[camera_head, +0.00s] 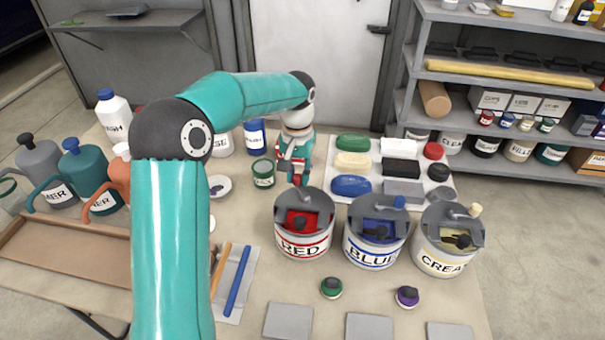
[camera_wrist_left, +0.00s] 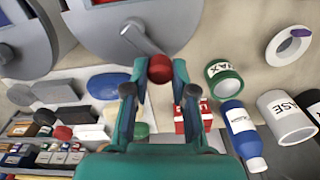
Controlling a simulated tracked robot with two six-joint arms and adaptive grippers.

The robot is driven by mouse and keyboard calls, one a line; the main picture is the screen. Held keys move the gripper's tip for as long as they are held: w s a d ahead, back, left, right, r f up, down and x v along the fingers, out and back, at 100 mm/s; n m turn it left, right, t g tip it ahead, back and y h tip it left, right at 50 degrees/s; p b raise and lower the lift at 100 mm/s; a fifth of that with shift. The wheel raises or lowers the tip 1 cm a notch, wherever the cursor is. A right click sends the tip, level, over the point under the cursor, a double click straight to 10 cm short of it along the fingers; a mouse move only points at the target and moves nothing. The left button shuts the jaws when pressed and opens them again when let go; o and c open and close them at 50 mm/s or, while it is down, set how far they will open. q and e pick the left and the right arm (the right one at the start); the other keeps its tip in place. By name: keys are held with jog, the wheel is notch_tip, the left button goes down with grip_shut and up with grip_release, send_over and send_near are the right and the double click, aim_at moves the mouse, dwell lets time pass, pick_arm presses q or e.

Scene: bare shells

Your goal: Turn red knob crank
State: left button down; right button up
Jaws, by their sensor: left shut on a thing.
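The can labelled RED (camera_head: 303,247) stands on the table, with a grey lid and red paint inside. Its crank's red knob (camera_wrist_left: 160,68) shows in the left wrist view, at the end of a grey crank arm (camera_wrist_left: 143,38). My left gripper (camera_head: 297,178) is at the far side of the RED can; in the left wrist view its two fingers (camera_wrist_left: 159,88) are closed around the red knob, one on each side. My right gripper is in no view.
A BLUE can (camera_head: 371,252) and a cream can (camera_head: 447,258) stand right of the RED can. A green-labelled tin (camera_head: 263,174) is close left of my gripper. Coloured blocks lie on a white mat (camera_head: 372,202) to its right. Small green and purple pots stand in front.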

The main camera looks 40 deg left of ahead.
aim_at(298, 175)
pick_arm(q)
jog(key=shift+n, duration=0.3)
jog(key=c, duration=0.9)
grip_release()
jog(key=shift+s, duration=0.1)
jog(key=shift+c, duration=0.2)
jog(key=shift+r, duration=0.1)
notch_tip(298, 175, up, 12)
